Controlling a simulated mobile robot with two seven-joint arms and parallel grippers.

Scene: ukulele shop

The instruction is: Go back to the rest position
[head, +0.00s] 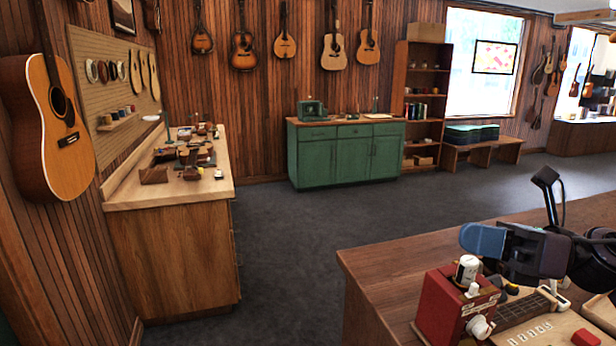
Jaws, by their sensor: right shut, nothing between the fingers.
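My right gripper (483,240) is at the lower right of the head view, above the near wooden table (385,268). Its blue fingertips are shut and empty, and point left. They are above and behind a red box (450,308) with a small white bottle (466,270) on its top. Whether they touch anything is not clear. My left gripper is not in view.
The table also holds a fretboard piece (520,310) and a small red block (585,338). A wooden workbench (170,190) with small parts stands left, a green cabinet (345,160) at the back. Grey floor (290,235) between is clear.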

